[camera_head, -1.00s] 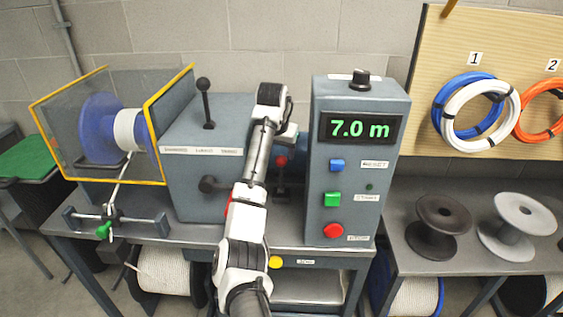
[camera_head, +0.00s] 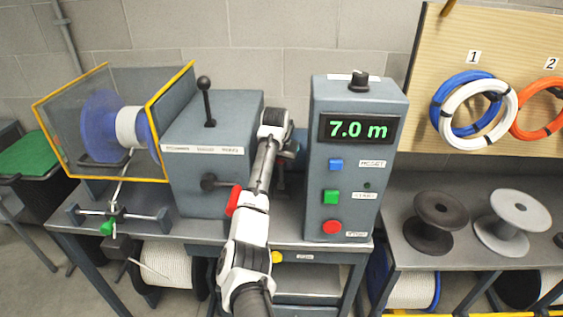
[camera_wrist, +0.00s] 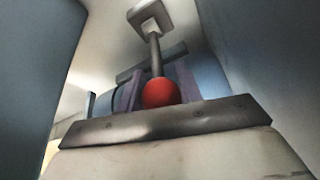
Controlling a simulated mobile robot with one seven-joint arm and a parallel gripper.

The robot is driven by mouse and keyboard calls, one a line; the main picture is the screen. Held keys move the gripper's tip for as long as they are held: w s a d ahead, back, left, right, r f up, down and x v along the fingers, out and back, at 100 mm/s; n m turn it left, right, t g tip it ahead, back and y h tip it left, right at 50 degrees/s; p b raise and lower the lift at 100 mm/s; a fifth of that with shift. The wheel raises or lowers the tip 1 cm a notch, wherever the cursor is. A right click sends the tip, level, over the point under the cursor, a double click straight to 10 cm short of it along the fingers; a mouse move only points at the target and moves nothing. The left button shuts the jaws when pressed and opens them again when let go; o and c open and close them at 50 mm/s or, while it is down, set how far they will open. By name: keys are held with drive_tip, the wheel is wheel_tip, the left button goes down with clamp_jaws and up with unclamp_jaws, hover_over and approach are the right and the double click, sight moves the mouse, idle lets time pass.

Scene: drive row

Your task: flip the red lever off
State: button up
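The red lever shows in the wrist view as a red ball knob (camera_wrist: 160,93) on a dark shaft that runs up to a pale square base plate. In the head view my arm hides the knob. My gripper (camera_head: 290,153) is in the gap between the grey-blue gearbox and the control cabinet, partly hidden by its own wrist. In the wrist view two purplish finger strips stand on either side of the knob, so my gripper looks open around it. I cannot tell whether the fingers touch the knob.
The gearbox (camera_head: 205,175) with black levers stands close on the left. The control cabinet (camera_head: 345,210), reading 7.0 m, stands close on the right with blue, green and red buttons. A red part (camera_head: 233,201) shows beside my forearm. Two empty spools stand on the right bench.

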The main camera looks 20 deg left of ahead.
clamp_jaws()
drive_tip(key=shift+w+a+r, duration=0.1)
drive_tip(key=shift+w+r, duration=0.05)
drive_tip(key=shift+w, duration=0.3)
drive_tip(key=shift+w+a, duration=0.1)
drive_tip(key=shift+w, duration=0.05)
drive_tip(key=shift+o, duration=2.4)
unclamp_jaws()
drive_tip(key=b+v, duration=0.3)
drive_tip(key=v, duration=1)
drive_tip(key=shift+r+b, duration=0.3)
